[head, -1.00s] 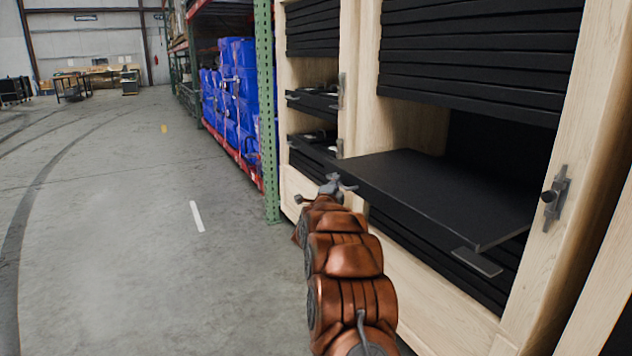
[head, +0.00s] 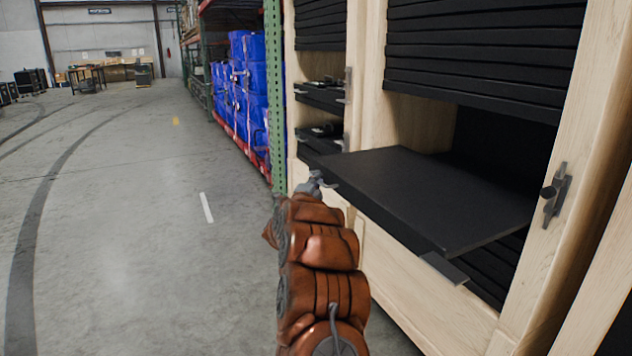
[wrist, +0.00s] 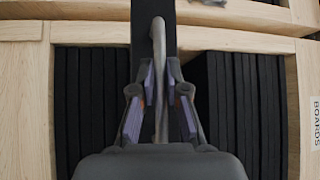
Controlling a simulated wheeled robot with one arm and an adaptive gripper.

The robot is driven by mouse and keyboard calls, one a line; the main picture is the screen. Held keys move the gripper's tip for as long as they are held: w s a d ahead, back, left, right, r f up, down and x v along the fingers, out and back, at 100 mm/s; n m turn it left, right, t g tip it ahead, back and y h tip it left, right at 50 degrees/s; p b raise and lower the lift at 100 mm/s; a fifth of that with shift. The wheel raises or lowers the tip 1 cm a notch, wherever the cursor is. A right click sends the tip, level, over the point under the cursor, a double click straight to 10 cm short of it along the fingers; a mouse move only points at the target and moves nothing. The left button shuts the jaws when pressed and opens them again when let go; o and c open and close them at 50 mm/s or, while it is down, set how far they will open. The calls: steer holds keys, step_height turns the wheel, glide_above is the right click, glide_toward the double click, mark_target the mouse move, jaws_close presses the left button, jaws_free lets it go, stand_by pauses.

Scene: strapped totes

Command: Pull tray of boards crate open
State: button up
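The tray (head: 425,195) is a flat black slab that sticks out of the boards crate (head: 376,130), a pale wooden frame with black slats. A dark flat tab (head: 445,268) shows at its near front corner. My gripper (head: 318,182) is at the far end of the tray's front edge. In the wrist view the fingers of my gripper (wrist: 160,80) stand on both sides of a grey bar handle (wrist: 158,45), tips close against it. The dark tray (wrist: 141,30) shows behind the handle. A BOARDS label (wrist: 315,120) is on the wood at right.
A latch (head: 555,195) sits on the crate's right post. Smaller black trays (head: 322,97) show in the bay to the left. Blue strapped totes (head: 240,90) stand on a rack beyond. The concrete floor (head: 120,240) to the left is open.

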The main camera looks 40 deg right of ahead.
steer(key=o, duration=0.4)
steer(key=shift+v, duration=6.05)
